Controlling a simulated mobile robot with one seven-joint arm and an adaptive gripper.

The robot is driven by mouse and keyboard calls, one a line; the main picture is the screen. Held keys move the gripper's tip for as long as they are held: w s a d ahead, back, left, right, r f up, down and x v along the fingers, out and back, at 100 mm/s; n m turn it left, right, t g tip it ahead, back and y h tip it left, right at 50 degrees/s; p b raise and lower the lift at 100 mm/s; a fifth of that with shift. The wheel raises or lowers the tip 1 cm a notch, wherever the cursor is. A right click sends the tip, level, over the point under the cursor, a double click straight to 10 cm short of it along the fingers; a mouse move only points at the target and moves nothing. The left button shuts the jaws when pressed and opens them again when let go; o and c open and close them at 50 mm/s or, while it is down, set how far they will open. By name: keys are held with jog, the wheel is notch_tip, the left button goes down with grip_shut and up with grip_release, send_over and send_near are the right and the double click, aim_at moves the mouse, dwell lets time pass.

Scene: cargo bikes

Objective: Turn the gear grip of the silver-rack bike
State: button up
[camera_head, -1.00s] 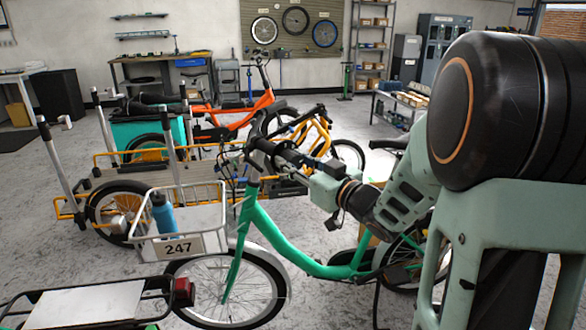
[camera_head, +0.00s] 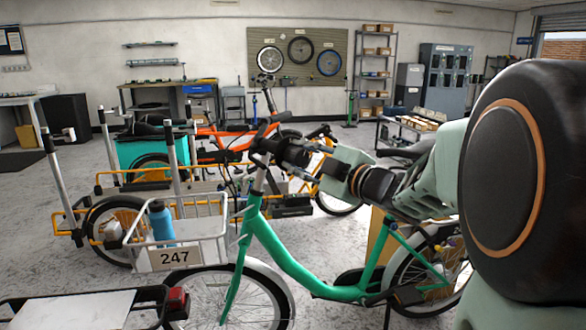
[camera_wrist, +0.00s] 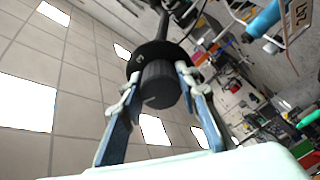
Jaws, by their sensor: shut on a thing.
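The green bike (camera_head: 275,250) stands in front of me, with a silver-white front rack (camera_head: 206,228) bearing a "247" plate and a blue bottle (camera_head: 161,222). My gripper (camera_head: 284,152) reaches in from the right to the near end of its handlebar. In the wrist view, the two fingers of my gripper (camera_wrist: 160,80) press on opposite sides of the dark, ribbed gear grip (camera_wrist: 161,92). A wider black collar (camera_wrist: 153,54) sits behind it on the bar. In the head view, the gear grip is mostly hidden by my gripper.
A dark rear carrier with a red light (camera_head: 176,297) stands close at front left. A yellow-framed cargo bike (camera_head: 105,240) and an orange bike (camera_head: 225,135) stand behind the green bike. Open grey floor (camera_head: 50,270) lies at the left.

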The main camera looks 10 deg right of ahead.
jog(key=shift+n+b, duration=1.5)
jog(key=shift+n, duration=0.8)
jog(key=o, duration=1.2)
jog(key=shift+c, duration=0.2)
jog(key=shift+r, duration=0.1)
